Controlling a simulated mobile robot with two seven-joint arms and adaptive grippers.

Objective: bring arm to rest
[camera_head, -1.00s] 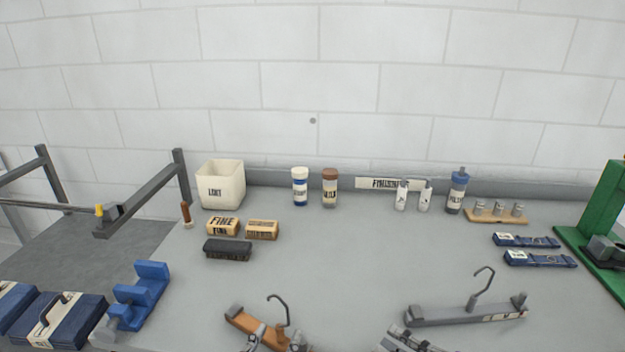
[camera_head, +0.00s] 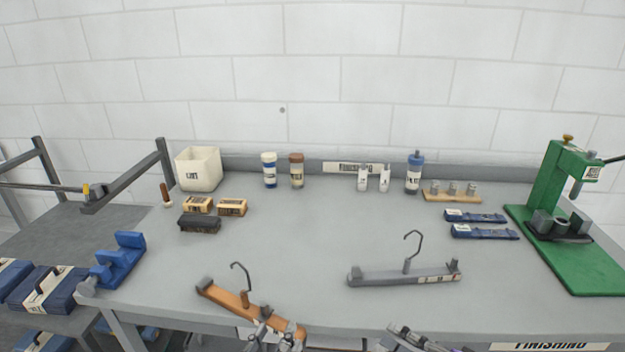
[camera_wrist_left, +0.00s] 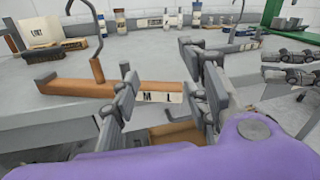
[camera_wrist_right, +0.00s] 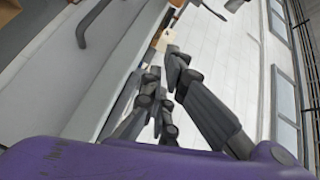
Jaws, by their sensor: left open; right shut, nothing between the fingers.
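A brown hanger (camera_head: 235,296) with a dark hook lies near the bench's front edge in the head view. Its labelled right end shows in the left wrist view (camera_wrist_left: 155,96). My left gripper (camera_head: 274,339) is open at that right end, fingers spread around or just in front of it; contact cannot be told. A grey hanger (camera_head: 405,275) with a dark hook lies to the right on the bench. My right gripper (camera_head: 412,338) is at the front edge, below the grey hanger in the picture and apart from it. Its fingers (camera_wrist_right: 160,85) are shut and empty.
The grey bench (camera_head: 300,245) is clear in the middle. A white pot (camera_head: 198,170), bottles and brushes stand at the back. A green press (camera_head: 565,215) is at the right, a blue block (camera_head: 122,262) at the left edge. Blue cases (camera_head: 50,287) lie lower left.

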